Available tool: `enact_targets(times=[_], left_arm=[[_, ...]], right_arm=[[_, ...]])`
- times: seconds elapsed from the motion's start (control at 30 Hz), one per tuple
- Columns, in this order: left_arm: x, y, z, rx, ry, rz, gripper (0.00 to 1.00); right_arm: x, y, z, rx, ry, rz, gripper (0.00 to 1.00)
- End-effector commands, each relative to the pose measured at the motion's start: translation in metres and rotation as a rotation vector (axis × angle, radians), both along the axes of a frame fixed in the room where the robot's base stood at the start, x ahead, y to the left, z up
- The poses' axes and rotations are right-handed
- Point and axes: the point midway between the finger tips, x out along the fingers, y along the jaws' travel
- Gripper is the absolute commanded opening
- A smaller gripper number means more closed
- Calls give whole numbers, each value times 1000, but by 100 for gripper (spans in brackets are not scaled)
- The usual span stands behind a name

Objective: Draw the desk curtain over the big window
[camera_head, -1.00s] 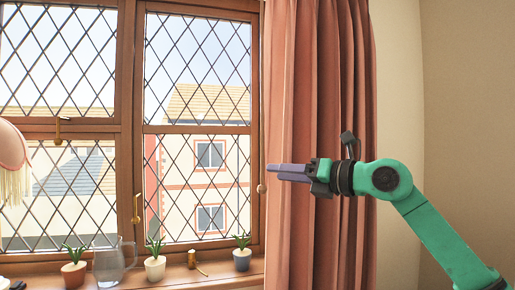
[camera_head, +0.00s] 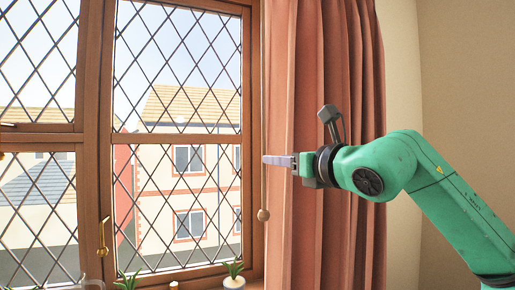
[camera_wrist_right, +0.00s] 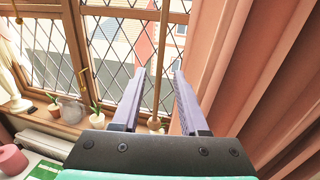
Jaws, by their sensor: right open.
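The salmon-pink desk curtain (camera_head: 312,90) hangs gathered at the right side of the big window (camera_head: 180,110), leaving the glass uncovered. A thin wooden pull rod (camera_head: 263,100) with a round knob (camera_head: 263,215) hangs at the curtain's left edge. My right gripper (camera_head: 268,160) is in front of the curtain, fingers pointing left, above the knob. In the right wrist view the open gripper (camera_wrist_right: 159,75) has the rod (camera_wrist_right: 162,50) running between its two purple fingers, apparently without being gripped. The knob (camera_wrist_right: 154,124) shows low between the fingers. My left gripper is not in view.
Potted plants stand on the sill, one (camera_head: 233,276) near the curtain. A glass jug (camera_wrist_right: 70,110) stands there too. A pale lamp (camera_wrist_right: 10,85) is at the left of the wrist view. Bare wall (camera_head: 460,60) lies right of the curtain.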

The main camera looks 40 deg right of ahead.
Motion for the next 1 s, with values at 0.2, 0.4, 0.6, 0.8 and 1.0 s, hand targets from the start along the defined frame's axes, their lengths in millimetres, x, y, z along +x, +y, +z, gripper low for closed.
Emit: enact_targets(times=[0.2, 0.4, 0.6, 0.8, 1.0], left_arm=[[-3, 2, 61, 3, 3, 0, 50], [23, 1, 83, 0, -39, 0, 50], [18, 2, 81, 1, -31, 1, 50], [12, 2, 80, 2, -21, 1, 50], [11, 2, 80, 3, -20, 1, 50]], right_arm=[[58, -7, 12, 4, 6, 4, 43], [86, -12, 5, 3, 3, 2, 43], [90, -12, 0, 1, 2, 1, 43], [89, -12, 0, 1, 2, 1, 0], [89, -13, 0, 1, 2, 1, 0]])
